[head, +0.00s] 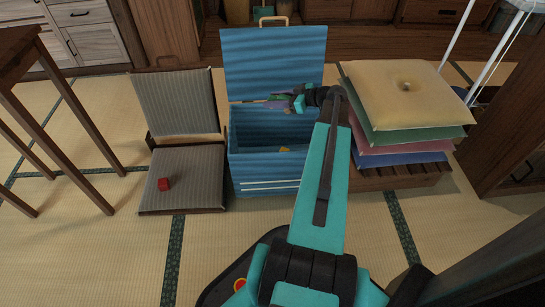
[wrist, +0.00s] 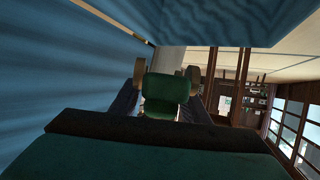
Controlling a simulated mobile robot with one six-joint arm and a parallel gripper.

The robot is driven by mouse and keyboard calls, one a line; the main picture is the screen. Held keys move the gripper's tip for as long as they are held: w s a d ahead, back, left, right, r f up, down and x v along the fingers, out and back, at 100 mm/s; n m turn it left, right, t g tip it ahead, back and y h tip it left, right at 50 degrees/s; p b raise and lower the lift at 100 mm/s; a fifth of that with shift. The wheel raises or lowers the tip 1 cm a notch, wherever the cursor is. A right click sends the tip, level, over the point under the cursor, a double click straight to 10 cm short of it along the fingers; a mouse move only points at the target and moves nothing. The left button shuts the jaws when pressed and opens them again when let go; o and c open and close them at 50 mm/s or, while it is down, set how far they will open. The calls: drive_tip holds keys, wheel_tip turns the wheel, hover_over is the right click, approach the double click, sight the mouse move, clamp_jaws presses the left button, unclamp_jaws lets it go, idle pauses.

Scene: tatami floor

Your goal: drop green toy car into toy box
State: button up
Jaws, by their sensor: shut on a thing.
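The blue toy box (head: 250,170) stands in the middle of the head view, with its lid (head: 275,62) raised at the back. My gripper (head: 287,101) is over the box's opening, near its back right, in front of the lid. In the wrist view my gripper (wrist: 160,108) is shut on the green toy car (wrist: 166,88), whose tan wheels show on either side. In the head view the car is small and partly hidden by my gripper.
A small yellow-orange thing (head: 285,149) shows inside the box. Stacked cushions (head: 400,90) stand close on the right. Tatami floor (head: 120,250) is clear at front left.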

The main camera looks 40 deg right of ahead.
drive_tip(key=shift+f+b, duration=0.35)
drive_tip(key=shift+f, duration=2.1)
drive_tip(key=o, duration=1.2)
drive_tip(key=p+v, duration=0.3)
drive_tip(key=v, duration=1.1)
drive_tip(key=shift+w+r+p, duration=0.1)
drive_tip(key=shift+p, duration=0.3)
